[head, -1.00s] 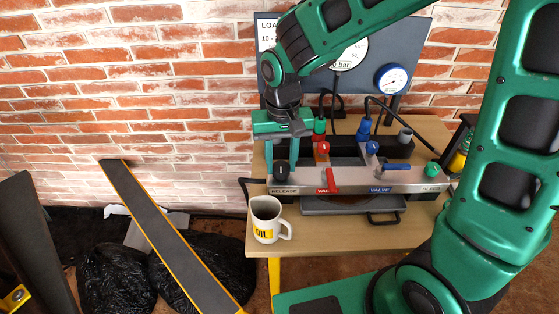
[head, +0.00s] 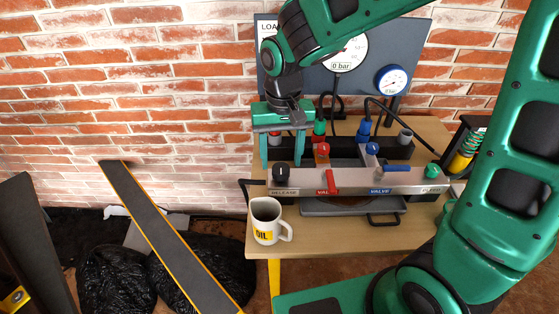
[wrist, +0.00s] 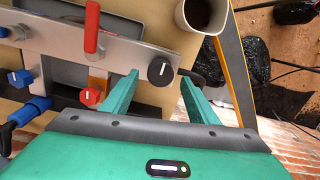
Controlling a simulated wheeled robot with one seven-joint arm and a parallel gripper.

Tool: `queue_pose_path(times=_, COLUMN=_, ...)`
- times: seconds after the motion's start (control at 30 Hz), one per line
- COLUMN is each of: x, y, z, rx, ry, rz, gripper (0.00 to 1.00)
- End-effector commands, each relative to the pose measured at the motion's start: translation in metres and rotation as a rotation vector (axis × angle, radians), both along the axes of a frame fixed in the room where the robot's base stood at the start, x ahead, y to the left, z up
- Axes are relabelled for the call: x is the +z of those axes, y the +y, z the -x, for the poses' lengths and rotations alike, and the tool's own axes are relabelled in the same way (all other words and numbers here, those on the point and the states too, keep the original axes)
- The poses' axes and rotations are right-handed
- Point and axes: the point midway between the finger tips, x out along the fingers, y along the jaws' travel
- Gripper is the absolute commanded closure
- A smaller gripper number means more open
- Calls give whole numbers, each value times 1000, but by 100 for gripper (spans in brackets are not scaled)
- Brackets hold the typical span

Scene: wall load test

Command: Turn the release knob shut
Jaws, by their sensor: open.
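The release knob (head: 281,172) is a black round knob with a pale mark. It stands at the left end of the grey metal bar, above the label RELEASE. In the wrist view the release knob (wrist: 161,70) lies a little beyond the two green fingertips, nearer the left finger. My gripper (head: 282,165) is open and empty, with its fingers pointing down just behind the knob. It also shows in the wrist view (wrist: 160,80), its fingers spread wide on both sides and apart from the knob.
A white OIL mug (head: 266,222) stands on the wooden table (head: 340,236) in front of the knob. A red valve lever (head: 330,182) and a blue valve lever (head: 405,168) are on the bar. Gauges and hoses stand behind.

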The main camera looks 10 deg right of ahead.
Motion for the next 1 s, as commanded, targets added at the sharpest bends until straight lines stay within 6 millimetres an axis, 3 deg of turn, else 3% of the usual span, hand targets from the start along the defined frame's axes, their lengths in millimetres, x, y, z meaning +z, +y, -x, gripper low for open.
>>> queue_pose_path(times=0.2, x=44, y=0, z=-2, rx=-1, ry=-5, rz=-3, gripper=46)
queue_pose_path(times=0.4, x=72, y=-1, z=-2, rx=-1, ry=-5, rz=-2, gripper=46)
queue_pose_path(times=0.6, x=84, y=-1, z=-2, rx=-1, ry=-3, rz=-1, gripper=46)
queue_pose_path(times=1.0, x=84, y=-1, z=-2, rx=-2, ry=-2, rz=-1, gripper=46)
